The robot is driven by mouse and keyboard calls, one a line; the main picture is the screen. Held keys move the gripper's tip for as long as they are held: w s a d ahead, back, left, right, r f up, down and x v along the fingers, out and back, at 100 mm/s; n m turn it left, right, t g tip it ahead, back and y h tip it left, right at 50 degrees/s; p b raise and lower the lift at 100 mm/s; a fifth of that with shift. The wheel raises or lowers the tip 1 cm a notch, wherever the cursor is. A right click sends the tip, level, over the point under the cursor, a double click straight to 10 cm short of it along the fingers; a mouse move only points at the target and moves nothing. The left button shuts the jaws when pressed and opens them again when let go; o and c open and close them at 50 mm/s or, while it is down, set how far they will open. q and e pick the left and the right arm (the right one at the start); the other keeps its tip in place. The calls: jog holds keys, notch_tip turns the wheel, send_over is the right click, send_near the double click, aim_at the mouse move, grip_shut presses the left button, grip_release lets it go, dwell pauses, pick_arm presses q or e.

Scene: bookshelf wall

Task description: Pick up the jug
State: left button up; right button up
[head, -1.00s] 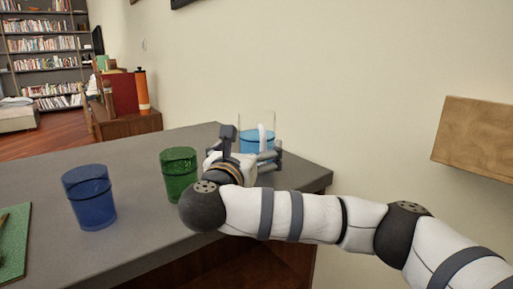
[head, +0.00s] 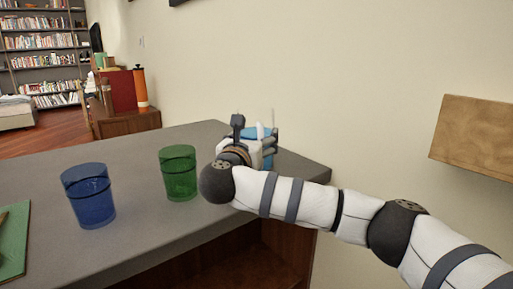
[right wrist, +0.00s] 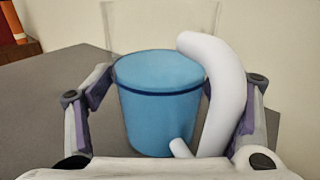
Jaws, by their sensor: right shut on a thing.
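The jug (right wrist: 160,100) is a clear vessel with blue contents and a white curved handle (right wrist: 222,85). In the head view the jug (head: 268,137) is at the far right end of the grey counter, mostly hidden behind my right gripper (head: 256,140). In the right wrist view the fingers of my right gripper (right wrist: 155,85) are on both sides of the jug and shut on it, with the handle facing the palm. The jug looks upright. Whether its base touches the counter is hard to tell. My left gripper is not in view.
A green glass (head: 179,173) stands left of my right wrist, and a blue glass (head: 88,195) stands further left. A green board (head: 14,245) lies at the left edge of the counter (head: 135,220). A wooden block (head: 474,133) is on the wall at right.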

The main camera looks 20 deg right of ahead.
aim_at(251, 121)
jog(key=shift+r, duration=0.15)
